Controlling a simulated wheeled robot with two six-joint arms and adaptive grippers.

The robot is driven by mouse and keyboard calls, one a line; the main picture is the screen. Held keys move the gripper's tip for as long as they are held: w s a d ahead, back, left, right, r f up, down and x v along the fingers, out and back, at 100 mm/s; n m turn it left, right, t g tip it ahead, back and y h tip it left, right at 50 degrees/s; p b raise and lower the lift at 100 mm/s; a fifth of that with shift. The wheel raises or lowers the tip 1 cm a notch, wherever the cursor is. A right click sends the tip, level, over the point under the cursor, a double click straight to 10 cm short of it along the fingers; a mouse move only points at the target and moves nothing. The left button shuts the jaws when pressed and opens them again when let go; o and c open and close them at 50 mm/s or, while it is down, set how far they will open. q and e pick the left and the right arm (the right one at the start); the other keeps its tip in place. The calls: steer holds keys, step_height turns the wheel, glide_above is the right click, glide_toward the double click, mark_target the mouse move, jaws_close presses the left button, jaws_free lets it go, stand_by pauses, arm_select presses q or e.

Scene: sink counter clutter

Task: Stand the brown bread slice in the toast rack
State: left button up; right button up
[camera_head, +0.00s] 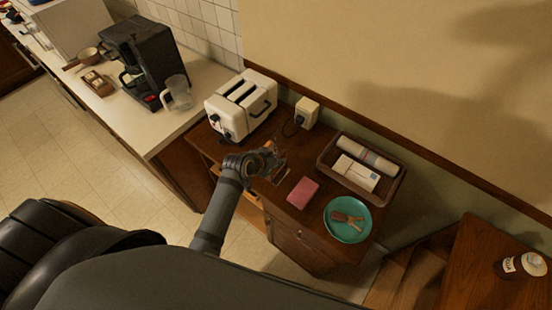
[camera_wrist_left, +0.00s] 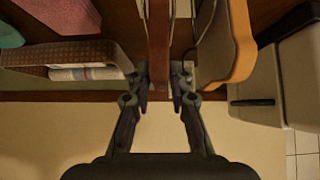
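My left gripper (camera_head: 266,160) is over the dark wooden cabinet top, in front of the toaster. In the left wrist view its fingers (camera_wrist_left: 160,80) are on either side of the brown bread slice (camera_wrist_left: 158,40), shut on it. The slice shows edge-on, upright between the fingertips. Thin metallic wires of the toast rack (camera_wrist_left: 172,12) show beside the slice. In the head view the rack (camera_head: 281,171) is small and partly hidden by the gripper, so how deep the slice sits in it I cannot tell. My right gripper is not in view.
A white toaster (camera_head: 238,106) and a beige box (camera_head: 307,112) stand behind. A pink block (camera_head: 302,193), a teal plate (camera_head: 340,233) with brown pieces, and a brown tray (camera_head: 389,199) holding a rolled cloth are to the right.

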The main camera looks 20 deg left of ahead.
arm_select(q)
steer(key=shift+o, duration=0.9)
steer(key=shift+r, duration=0.25)
steer(key=shift+s+a+r, duration=0.2)
steer(key=shift+s, duration=0.15)
steer(key=b+v, duration=0.3)
steer(key=v, duration=0.8)
